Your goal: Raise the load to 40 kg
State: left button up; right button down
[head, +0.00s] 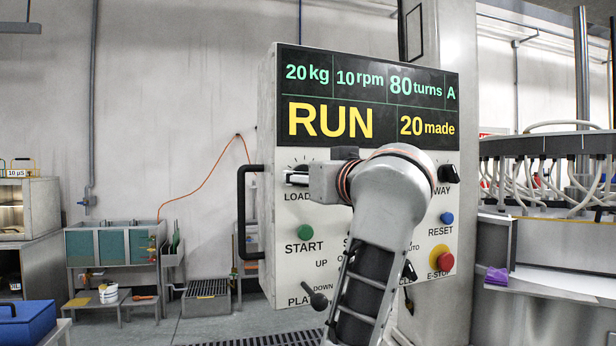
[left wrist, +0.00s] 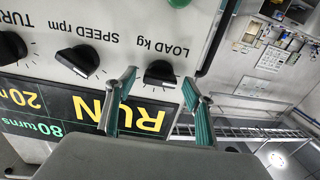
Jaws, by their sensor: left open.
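The control panel (head: 280,285) fills the middle of the head view. Its display (head: 375,125) reads 20 kg, 10 rpm, 80 turns A, RUN and 20 made. The black LOAD knob (head: 301,167) sits under the display at the left, mostly hidden by my left gripper (head: 296,178). In the left wrist view, upside down, the LOAD kg knob (left wrist: 160,73) lies between the spread fingertips of my left gripper (left wrist: 160,80). The fingers are open, with gaps at both sides of the knob. My right gripper is not in view.
The SPEED rpm knob (left wrist: 78,60) is beside the LOAD knob. Below are the green START button (head: 305,232), a lever (head: 318,300), the blue RESET button (head: 447,218) and the red E-STOP (head: 442,260). A black handle (head: 242,212) juts out at the panel's left edge.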

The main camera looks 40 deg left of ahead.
pick_arm(q)
jog(key=shift+x, duration=0.85)
jog(key=c, duration=1.1)
jog(key=shift+m, duration=0.4)
jog(key=shift+f+m+b, duration=0.1)
jog(key=shift+m+b, duration=0.35)
jog(key=shift+m, duration=0.55)
jog(key=m, duration=0.2)
jog(key=shift+m, duration=0.3)
jog(key=m, duration=0.6)
jog(key=shift+m, duration=0.3)
